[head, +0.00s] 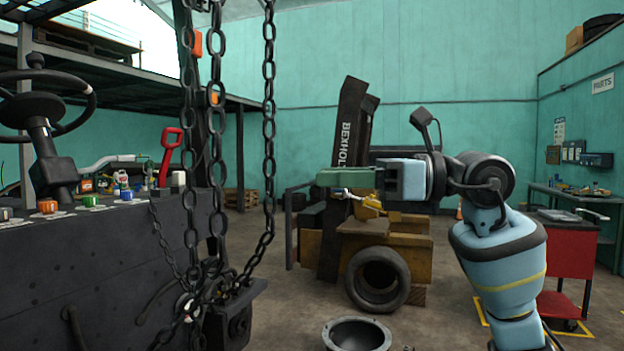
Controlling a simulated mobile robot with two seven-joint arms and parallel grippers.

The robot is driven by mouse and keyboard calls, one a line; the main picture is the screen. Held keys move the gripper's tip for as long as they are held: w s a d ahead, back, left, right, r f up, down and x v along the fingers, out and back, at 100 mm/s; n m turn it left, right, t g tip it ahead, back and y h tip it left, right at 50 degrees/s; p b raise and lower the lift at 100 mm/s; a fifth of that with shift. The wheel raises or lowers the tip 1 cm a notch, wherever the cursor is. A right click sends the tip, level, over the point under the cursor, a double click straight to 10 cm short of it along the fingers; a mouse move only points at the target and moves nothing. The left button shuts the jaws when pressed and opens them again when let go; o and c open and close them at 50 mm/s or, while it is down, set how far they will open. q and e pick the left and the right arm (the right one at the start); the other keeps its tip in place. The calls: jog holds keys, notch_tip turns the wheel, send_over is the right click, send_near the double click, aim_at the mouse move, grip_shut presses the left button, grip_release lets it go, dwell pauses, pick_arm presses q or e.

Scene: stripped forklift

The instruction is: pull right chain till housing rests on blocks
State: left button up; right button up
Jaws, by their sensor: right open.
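Black chains hang in the left half of the head view. The right chain (268,110) hangs down, then curves left toward a tangle of links. Two more chains (216,110) hang to its left. A dark housing-like part (237,322) sits below the tangle; I cannot tell whether it is the housing or what it rests on. My right gripper (345,179) is open and points left, with a green finger showing. It is well to the right of the right chain, not touching it. My left gripper is not in view.
A dark panel (90,275) with coloured knobs and a steering wheel (45,105) fills the left. A yellow forklift body with a tyre (377,279) stands behind my right arm. A round black bowl (357,335) lies on the floor. A red cart (567,255) stands right.

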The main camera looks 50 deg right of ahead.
aim_at(269, 178)
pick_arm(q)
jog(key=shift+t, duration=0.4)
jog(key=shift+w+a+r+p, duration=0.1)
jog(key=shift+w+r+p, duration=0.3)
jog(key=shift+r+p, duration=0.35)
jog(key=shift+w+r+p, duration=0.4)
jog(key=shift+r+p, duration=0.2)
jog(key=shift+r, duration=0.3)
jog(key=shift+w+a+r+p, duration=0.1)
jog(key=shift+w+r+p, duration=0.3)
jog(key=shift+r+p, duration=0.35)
pick_arm(e)
jog(key=shift+x, duration=4.9)
jog(key=shift+a, duration=0.1)
grip_shut()
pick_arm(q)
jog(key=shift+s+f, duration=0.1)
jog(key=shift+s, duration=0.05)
pick_arm(e)
jog(key=shift+f, duration=0.1)
